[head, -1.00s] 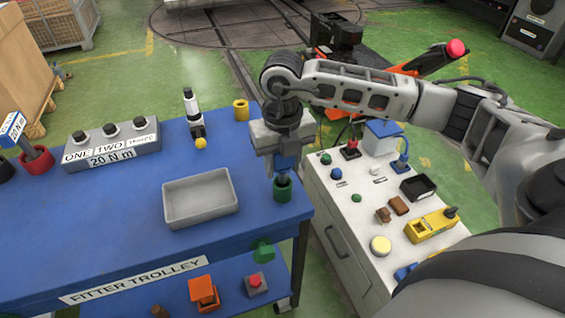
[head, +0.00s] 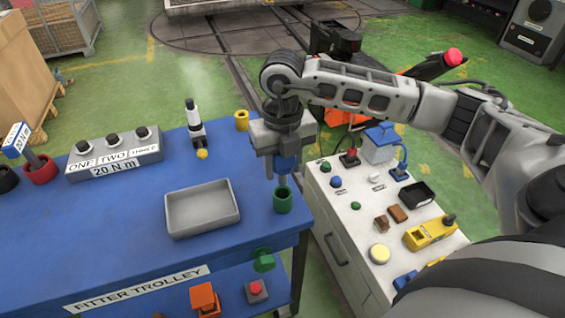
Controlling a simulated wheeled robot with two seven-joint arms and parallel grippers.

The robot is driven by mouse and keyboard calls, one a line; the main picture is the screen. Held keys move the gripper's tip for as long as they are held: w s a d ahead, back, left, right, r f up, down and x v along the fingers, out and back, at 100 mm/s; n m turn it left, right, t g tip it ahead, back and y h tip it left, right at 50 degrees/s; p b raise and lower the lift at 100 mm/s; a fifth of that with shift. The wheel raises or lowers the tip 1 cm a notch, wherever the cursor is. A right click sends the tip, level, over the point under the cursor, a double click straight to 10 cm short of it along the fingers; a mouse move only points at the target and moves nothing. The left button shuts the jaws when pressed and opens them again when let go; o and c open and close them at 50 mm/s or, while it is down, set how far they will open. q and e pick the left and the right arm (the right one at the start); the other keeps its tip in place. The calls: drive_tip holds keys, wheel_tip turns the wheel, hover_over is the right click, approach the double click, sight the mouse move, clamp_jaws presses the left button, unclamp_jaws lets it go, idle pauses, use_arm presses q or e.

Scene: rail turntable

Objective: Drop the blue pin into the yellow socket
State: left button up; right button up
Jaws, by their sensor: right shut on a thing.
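My right gripper (head: 284,158) is shut on the blue pin (head: 287,164) and holds it upright over the right end of the blue trolley. The pin's lower end is at the mouth of a green socket (head: 283,203); I cannot tell whether its tip is inside or just above. The yellow socket (head: 242,121) stands on the trolley's far edge, left of and beyond the gripper. My left gripper is not in view.
A grey tray (head: 202,226) lies on the trolley left of the green socket. A black-and-white tool with a yellow ball (head: 202,154) is near the yellow socket. A grey box with black knobs (head: 115,161) stands further left. A cluttered white cabinet (head: 340,226) is at right.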

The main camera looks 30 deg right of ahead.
drive_tip(key=shift+r, duration=2.5)
